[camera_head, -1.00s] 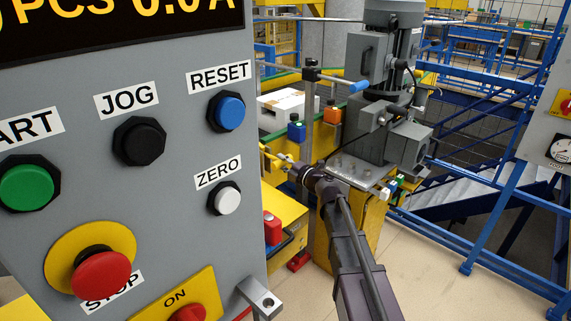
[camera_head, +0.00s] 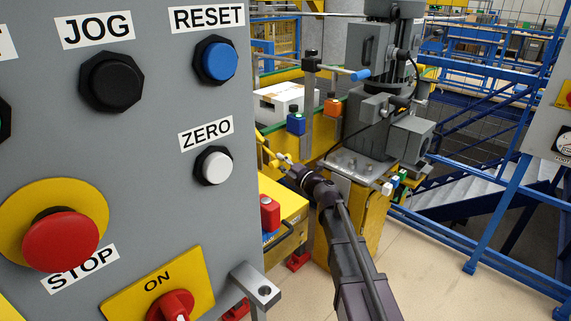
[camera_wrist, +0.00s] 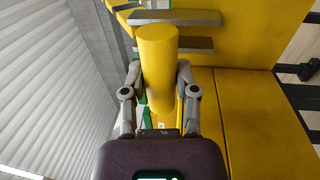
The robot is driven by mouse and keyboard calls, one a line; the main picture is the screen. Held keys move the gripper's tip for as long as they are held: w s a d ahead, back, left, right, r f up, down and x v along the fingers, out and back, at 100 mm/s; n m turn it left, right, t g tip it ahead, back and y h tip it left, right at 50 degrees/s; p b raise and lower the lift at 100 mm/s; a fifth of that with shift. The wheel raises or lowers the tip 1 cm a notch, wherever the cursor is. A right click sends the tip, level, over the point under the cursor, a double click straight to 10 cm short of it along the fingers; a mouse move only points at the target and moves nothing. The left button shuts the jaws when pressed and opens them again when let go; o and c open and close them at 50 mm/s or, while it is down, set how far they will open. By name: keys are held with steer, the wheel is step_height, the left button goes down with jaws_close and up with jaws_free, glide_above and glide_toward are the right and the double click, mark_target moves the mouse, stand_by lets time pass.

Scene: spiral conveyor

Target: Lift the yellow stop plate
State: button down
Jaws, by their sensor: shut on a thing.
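In the wrist view a thick yellow cylinder (camera_wrist: 157,50) stands between the two grey fingers of my gripper (camera_wrist: 159,82), which are shut on its sides. It looks like the handle of the yellow stop plate; the plate itself cannot be made out clearly. In the head view my gripper (camera_head: 282,163) is small, beside the yellow conveyor frame, with a little yellow part (camera_head: 262,147) at its tips.
A grey control panel (camera_head: 140,150) with buttons fills the left of the head view. A white box (camera_head: 283,97) lies on the conveyor behind my gripper. A grey motor unit (camera_head: 375,120) stands close on the right. Blue railings (camera_head: 500,200) and open floor lie further right.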

steer(key=shift+w+a+f+b, duration=0.15)
steer(key=shift+a+f+b, duration=0.1)
steer(key=shift+f+b, duration=0.25)
steer(key=shift+w+a+f+b, duration=0.15)
steer(key=shift+a+f+b, duration=0.15)
steer(key=shift+f, duration=0.5)
steer(key=shift+w, duration=0.1)
steer(key=shift+c, duration=1.9)
jaws_free()
steer(key=shift+w+a+f, duration=0.1)
